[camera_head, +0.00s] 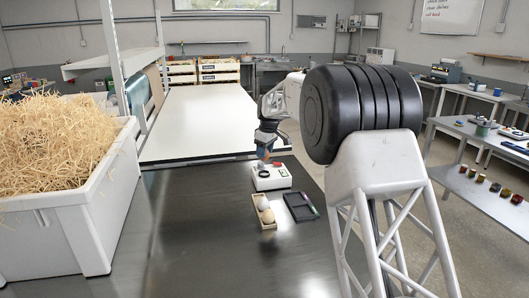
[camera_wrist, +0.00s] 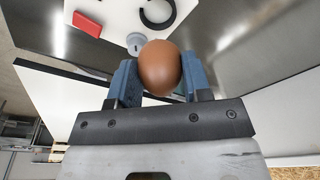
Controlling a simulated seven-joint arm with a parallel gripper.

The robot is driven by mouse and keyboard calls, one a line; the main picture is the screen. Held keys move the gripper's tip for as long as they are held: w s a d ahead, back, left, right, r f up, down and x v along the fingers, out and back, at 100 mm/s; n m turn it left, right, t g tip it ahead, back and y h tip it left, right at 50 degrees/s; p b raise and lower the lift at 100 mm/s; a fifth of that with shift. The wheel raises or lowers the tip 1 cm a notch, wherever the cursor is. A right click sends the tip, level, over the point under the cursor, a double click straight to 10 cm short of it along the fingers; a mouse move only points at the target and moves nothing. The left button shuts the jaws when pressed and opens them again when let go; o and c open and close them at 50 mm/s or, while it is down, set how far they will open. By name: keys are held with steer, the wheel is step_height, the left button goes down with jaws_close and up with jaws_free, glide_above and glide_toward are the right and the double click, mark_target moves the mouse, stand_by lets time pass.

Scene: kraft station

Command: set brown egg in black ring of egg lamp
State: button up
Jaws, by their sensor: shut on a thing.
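My gripper (camera_head: 265,152) is shut on the brown egg, above the egg lamp at the back of the dark table. The brown egg (camera_wrist: 160,66) sits between the two blue fingers in the wrist view. The egg lamp is a white box (camera_head: 272,176) with a red part on top. In the wrist view the white lamp (camera_wrist: 118,18) lies beyond the egg, with a black ring (camera_wrist: 170,14) partly cut off by the top edge. The egg is apart from the ring in that view. I cannot tell its exact height above the lamp.
A small wooden tray (camera_head: 272,225) with pale eggs stands in front of the lamp. A dark divided tray (camera_head: 289,203) is to its right. A large white bin (camera_head: 100,215) of straw stands at left. The dark table (camera_head: 190,240) is clear in front.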

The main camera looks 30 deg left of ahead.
steer(key=shift+f, duration=0.25)
steer(key=shift+f, duration=2.5)
steer(key=shift+f, duration=0.75)
stand_by(1.2)
steer(key=o, duration=0.8)
steer(key=shift+r, duration=0.1)
steer(key=shift+r, duration=3.9)
